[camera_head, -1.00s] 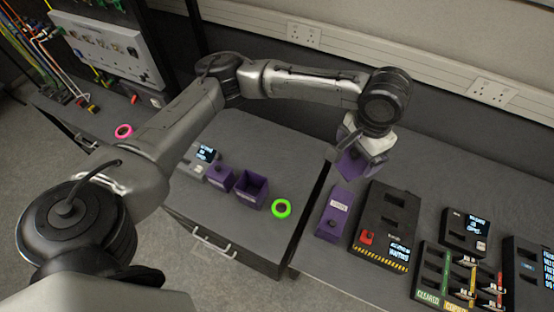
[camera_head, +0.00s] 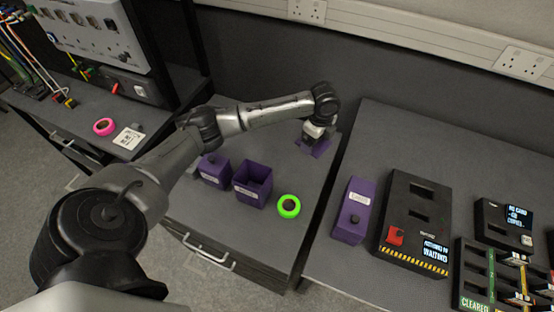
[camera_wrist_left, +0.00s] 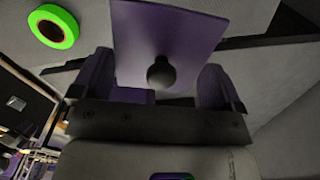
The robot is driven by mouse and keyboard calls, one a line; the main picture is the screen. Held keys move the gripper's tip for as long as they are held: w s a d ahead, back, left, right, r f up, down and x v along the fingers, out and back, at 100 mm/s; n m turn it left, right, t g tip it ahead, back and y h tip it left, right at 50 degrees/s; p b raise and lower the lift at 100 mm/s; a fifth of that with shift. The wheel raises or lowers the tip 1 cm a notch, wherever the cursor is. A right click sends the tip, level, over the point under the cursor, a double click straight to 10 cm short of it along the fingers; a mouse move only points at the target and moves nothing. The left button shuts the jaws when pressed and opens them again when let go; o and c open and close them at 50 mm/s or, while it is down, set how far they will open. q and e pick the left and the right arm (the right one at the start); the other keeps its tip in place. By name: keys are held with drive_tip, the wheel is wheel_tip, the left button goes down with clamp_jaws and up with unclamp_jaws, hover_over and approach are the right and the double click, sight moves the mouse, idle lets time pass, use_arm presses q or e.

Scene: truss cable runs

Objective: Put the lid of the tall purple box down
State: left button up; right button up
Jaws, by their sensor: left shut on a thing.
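My left gripper (camera_head: 316,136) is shut on a flat purple lid (camera_head: 320,148) and is low over the back right corner of the left cabinet. In the left wrist view, the purple lid (camera_wrist_left: 165,35) has a dark round knob (camera_wrist_left: 161,74) between the fingers of my left gripper (camera_wrist_left: 158,88). Whether the lid touches the cabinet top is unclear. An open-topped tall purple box (camera_head: 252,187) stands on the cabinet, in front and to the left of the lid. My right gripper is out of view.
A green ring (camera_head: 289,206) lies right of the open box, and a smaller purple box (camera_head: 214,172) stands left of it. A gap separates the cabinet from the right bench, with a long purple box (camera_head: 353,212) and black panels (camera_head: 415,220). A wall stands behind.

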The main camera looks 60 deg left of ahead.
use_arm(q)
drive_tip(key=b, duration=0.2)
hover_over(279, 155)
drive_tip(key=shift+m, duration=0.3)
wheel_tip(279, 155, down, 8)
drive_tip(key=shift+s+f, duration=0.1)
drive_tip(key=shift+s, duration=0.05)
drive_tip(key=shift+f+b, duration=0.65)
drive_tip(key=shift+f, duration=1.35)
drive_tip(key=shift+f, duration=0.1)
drive_tip(key=o, duration=0.6)
drive_tip(key=shift+c, duration=0.2)
